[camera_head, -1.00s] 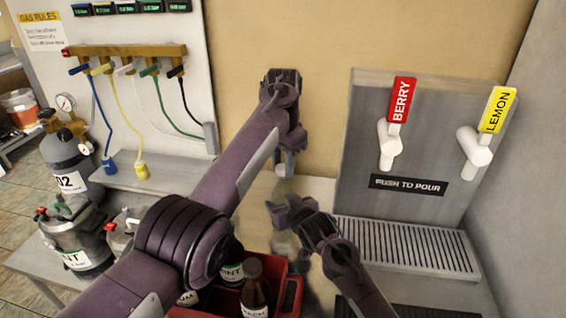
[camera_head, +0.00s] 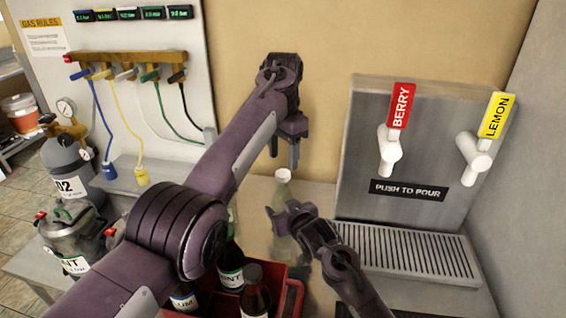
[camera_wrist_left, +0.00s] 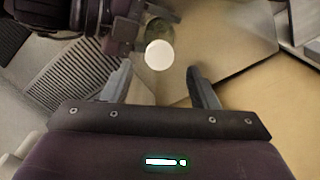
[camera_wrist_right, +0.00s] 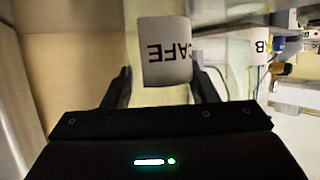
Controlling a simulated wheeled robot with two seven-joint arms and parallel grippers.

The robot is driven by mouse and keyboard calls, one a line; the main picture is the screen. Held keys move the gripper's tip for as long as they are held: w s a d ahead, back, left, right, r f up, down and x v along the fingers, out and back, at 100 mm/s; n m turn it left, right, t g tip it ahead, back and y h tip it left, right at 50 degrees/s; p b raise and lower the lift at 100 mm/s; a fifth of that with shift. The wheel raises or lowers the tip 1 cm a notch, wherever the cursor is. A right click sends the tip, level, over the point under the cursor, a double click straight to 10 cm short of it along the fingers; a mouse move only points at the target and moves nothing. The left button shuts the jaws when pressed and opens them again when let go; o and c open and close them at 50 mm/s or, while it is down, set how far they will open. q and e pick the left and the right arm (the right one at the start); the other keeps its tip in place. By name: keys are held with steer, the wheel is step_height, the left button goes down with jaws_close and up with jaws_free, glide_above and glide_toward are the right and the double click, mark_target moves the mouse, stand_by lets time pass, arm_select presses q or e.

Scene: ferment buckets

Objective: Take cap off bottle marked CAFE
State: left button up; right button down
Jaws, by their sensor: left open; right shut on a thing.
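The bottle marked CAFE stands upright in the middle of the head view, its pale greenish body (camera_head: 283,189) partly hidden by my right gripper. Its white label (camera_wrist_right: 169,50) shows upside down in the right wrist view. A round white cap (camera_head: 283,174) is on its top; it also shows in the left wrist view (camera_wrist_left: 159,55). My right gripper (camera_head: 283,214) is shut on the bottle, with a finger on each side below the label in its wrist view. My left gripper (camera_head: 284,160) is open and empty, close to the cap, its fingers apart from it.
A red crate (camera_head: 293,296) with several dark bottles stands at the bottom centre. A drink dispenser (camera_head: 350,150) with BERRY and LEMON handles and a drip grate (camera_head: 410,258) is at the right. Gas hoses and metal vessels are at the left.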

mark_target(283, 173)
arm_select(q)
steer(key=shift+r, duration=0.15)
steer(key=shift+c, duration=0.4)
steer(key=m, duration=0.2)
steer(key=r+m, duration=0.1)
steer(key=m, duration=0.3)
steer(key=shift+w+a+r, duration=0.1)
steer(key=shift+r, duration=0.15)
steer(key=m, duration=0.2)
steer(key=r+m, duration=0.1)
steer(key=m, duration=0.4)
steer(key=shift+r+m, duration=0.4)
steer(key=shift+m, duration=0.4)
steer(key=shift+f, duration=0.25)
step_height(283, 173, down, 7)
steer(key=shift+f, duration=0.2)
